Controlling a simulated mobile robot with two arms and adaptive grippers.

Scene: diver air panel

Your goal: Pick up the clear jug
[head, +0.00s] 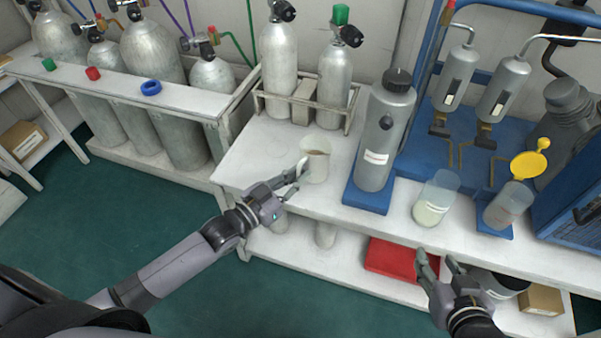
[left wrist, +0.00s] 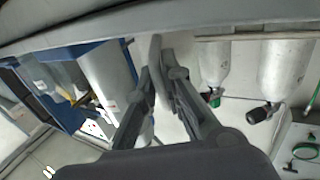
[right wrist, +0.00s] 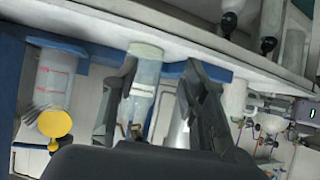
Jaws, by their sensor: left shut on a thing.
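The clear jug (head: 316,166), a pale see-through vessel with a side handle and something brownish inside, is upright at the left part of the white bench. My left gripper (head: 301,172) reaches it from the left and is shut on its handle side. In the left wrist view the left fingers (left wrist: 158,75) are close together; the jug is hard to make out there. I cannot tell whether the jug touches the bench. My right gripper (head: 436,268) is open and empty in front of the bench, its fingers apart in the right wrist view (right wrist: 160,85).
A grey bottle (head: 387,130) on a blue base stands right of the jug. Further right are a beaker of pale liquid (head: 435,200) and a clear container (head: 508,207). Racked cylinders (head: 278,55) stand behind the jug. A red case (head: 395,258) lies on the lower shelf.

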